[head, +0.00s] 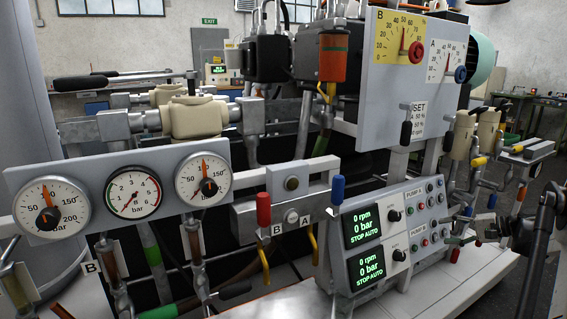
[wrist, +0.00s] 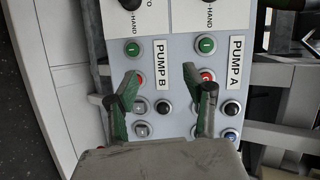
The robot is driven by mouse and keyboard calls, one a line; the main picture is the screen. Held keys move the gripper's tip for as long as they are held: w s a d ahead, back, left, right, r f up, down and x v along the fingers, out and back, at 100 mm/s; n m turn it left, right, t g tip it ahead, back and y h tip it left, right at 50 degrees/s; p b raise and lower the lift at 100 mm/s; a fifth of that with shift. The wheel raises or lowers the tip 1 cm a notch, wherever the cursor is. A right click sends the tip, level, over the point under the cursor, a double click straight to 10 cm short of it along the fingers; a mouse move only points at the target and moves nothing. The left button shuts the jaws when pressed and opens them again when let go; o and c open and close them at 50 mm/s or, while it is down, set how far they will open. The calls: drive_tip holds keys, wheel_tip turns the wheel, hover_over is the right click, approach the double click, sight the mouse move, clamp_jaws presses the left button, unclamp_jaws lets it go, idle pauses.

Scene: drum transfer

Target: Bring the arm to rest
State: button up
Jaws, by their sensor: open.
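My gripper (wrist: 168,92) is open and empty in the wrist view, its two green-and-dark fingers spread in front of the pump control panel (wrist: 180,62). The fingers partly cover the red buttons under the PUMP A (wrist: 237,62) and PUMP B (wrist: 162,90) labels. I cannot tell the exact gap between fingertips and panel.
Two displays (head: 362,228) (head: 367,268) read 0 rpm, 0 bar, STOP AUTO. Red (head: 263,208) and blue (head: 338,188) valve handles and a three-gauge panel (head: 130,192) stand left. A dial board (head: 408,80) is above. Pipes and valves (head: 488,130) crowd the right.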

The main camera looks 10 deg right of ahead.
drive_tip(key=s+a+r+n+g+h, duration=0.15)
drive_tip(key=a+r, duration=0.35)
drive_tip(key=a, duration=0.5)
drive_tip(key=s+a+r+n+g+h, duration=0.15)
drive_tip(key=a+r, duration=0.25)
drive_tip(key=a, duration=0.6)
drive_tip(key=s+a+r+n+g+h, duration=0.1)
drive_tip(key=s+a+r, duration=0.3)
drive_tip(key=a, duration=0.6)
drive_tip(key=s+a+r+n+h, duration=0.2)
drive_tip(key=s+a, duration=0.8)
drive_tip(key=a, duration=0.1)
drive_tip(key=s+a+f+n+t+h, duration=0.1)
drive_tip(key=s+a+f+n, duration=0.15)
drive_tip(key=s, duration=0.55)
drive_tip(key=s+a+f+n+t+h, duration=0.1)
drive_tip(key=s+a+f+n, duration=0.15)
drive_tip(key=s, duration=0.45)
wheel_tip(320, 180, up, 16)
drive_tip(key=p, duration=1.5)
drive_tip(key=shift+a+f+p, duration=0.25)
drive_tip(key=shift+a+p, duration=0.05)
drive_tip(key=shift+a, duration=0.1)
